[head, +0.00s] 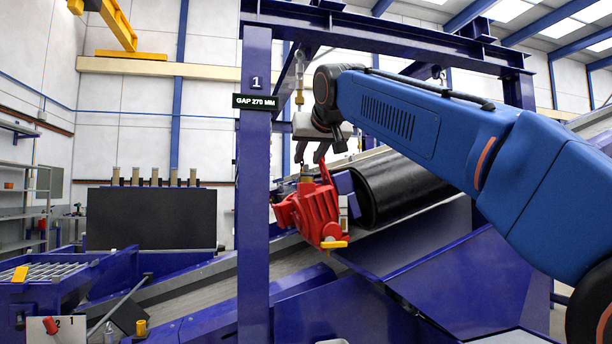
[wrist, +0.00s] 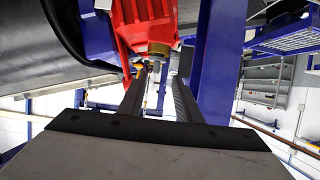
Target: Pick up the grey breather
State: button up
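The red gearbox housing (head: 312,213) hangs beside the black drum, with a yellow lever low on it. A brass fitting (head: 307,175) stands on its upper end, and the fitting also shows in the wrist view (wrist: 157,49). A small grey piece (wrist: 150,66) next to the fitting looks like the grey breather, but it is too small to be sure. My gripper (head: 311,156) points down just above the fitting. In the wrist view, its two dark fingers (wrist: 157,75) stand apart, with a gap between them and the fitting beyond their tips. I cannot tell whether they touch anything.
A blue post (head: 254,200) with a gap sign stands left of the gearbox. The black drum (head: 400,190) and sloping conveyor lie close on the right. A hanging rod (head: 299,85) is close to my wrist. A grated blue bench (head: 40,275) stands at far left.

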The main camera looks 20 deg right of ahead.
aim_at(305, 177)
jog(key=x, duration=0.4)
jog(key=shift+w+f, duration=0.1)
jog(key=shift+w, duration=0.05)
jog(key=shift+d+x, duration=0.25)
jog(key=shift+x, duration=1.1)
jog(key=shift+d+x, duration=0.2)
jog(key=shift+x, duration=1.15)
jog(key=shift+c, duration=0.3)
